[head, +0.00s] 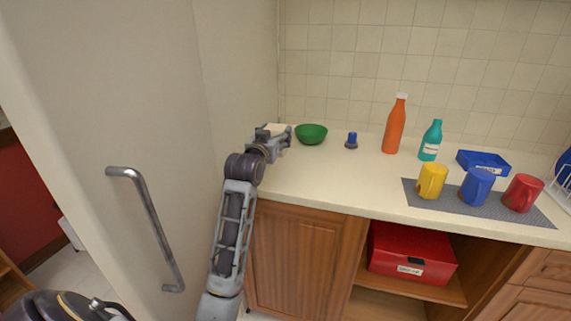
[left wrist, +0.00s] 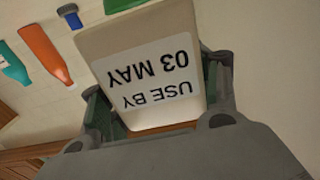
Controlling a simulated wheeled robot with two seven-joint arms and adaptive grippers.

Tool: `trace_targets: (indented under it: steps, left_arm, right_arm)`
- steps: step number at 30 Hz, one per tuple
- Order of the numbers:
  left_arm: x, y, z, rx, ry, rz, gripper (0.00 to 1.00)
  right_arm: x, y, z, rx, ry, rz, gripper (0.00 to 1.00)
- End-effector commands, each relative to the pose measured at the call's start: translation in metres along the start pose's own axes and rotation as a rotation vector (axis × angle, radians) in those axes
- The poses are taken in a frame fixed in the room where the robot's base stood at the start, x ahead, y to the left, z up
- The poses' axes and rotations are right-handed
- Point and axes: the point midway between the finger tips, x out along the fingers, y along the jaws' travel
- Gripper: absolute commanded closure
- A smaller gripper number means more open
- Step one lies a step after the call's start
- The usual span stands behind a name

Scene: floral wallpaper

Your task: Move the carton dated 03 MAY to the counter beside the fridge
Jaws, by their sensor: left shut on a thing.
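The cream carton (left wrist: 118,42) fills the middle of the left wrist view, its white label reading USE BY 03 MAY upside down. My left gripper (head: 275,137) is shut on it, with a finger on either side. In the head view only a pale part of the carton (head: 277,127) shows above the gripper. The gripper is at the left end of the counter (head: 330,178), close beside the tall cream fridge (head: 150,90). I cannot tell whether the carton's base touches the counter. My right gripper is not in view.
A green bowl (head: 311,134) stands just right of the gripper, then a small blue item (head: 351,141), an orange bottle (head: 394,128) and a teal bottle (head: 430,141). Mugs stand on a grey mat (head: 450,209). The front left counter is clear. The fridge handle (head: 152,225) sticks out.

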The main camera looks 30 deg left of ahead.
Motion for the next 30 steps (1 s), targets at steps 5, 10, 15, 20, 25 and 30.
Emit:
trace_targets:
  steps: [5,10,15,20,25,30]
  left_arm:
    - [0.000,0.000,0.025,-0.001,-0.003,0.000,0.68]
    - [0.000,0.000,0.045,-0.001,-0.001,0.000,0.68]
    - [0.000,0.000,0.050,-0.001,0.001,0.000,0.68]
    - [0.000,0.000,0.050,-0.001,0.002,0.000,0.68]
    - [0.000,0.000,0.052,-0.001,0.001,0.000,0.68]
    - [-0.001,0.000,0.067,-0.001,-0.001,0.000,0.68]
  right_arm:
    - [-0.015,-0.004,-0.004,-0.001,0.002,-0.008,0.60]
    - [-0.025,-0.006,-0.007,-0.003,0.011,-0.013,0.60]
    - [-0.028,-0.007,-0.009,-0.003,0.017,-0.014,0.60]
    - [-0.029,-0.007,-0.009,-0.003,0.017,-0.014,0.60]
    - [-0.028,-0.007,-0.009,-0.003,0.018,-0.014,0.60]
    - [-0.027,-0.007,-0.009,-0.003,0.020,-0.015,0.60]
